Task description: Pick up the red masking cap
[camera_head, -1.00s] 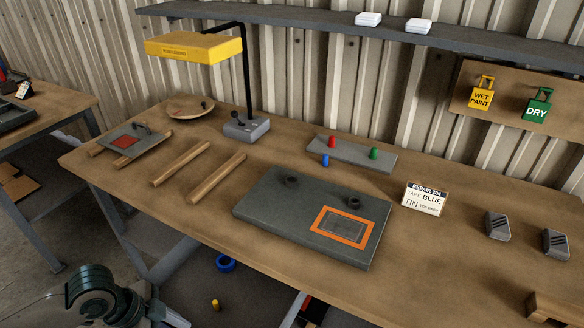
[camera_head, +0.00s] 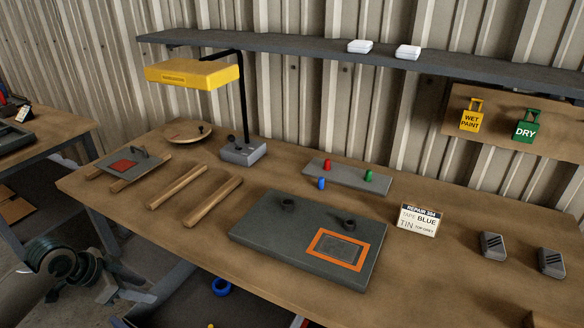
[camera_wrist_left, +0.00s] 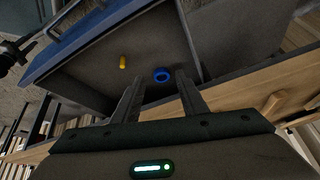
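The red masking cap (camera_head: 327,165) stands upright on a flat grey strip (camera_head: 345,178) towards the back of the workbench. A blue cap (camera_head: 321,183) stands just in front of it, and a green cap (camera_head: 368,175) stands to its right. My left arm is low at the left in the head view, off the bench's front edge and far from the red cap. In the left wrist view, my left gripper (camera_wrist_left: 160,80) has its fingers apart with nothing between them. The red cap is not in the wrist view. My right gripper is not in view.
A grey enclosure panel (camera_head: 270,232) with an orange-framed window lies mid-bench. A yellow lamp (camera_head: 195,74), wooden bars (camera_head: 212,202) and a sign card (camera_head: 419,220) stand around. A shelf (camera_head: 300,51) overhangs the back.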

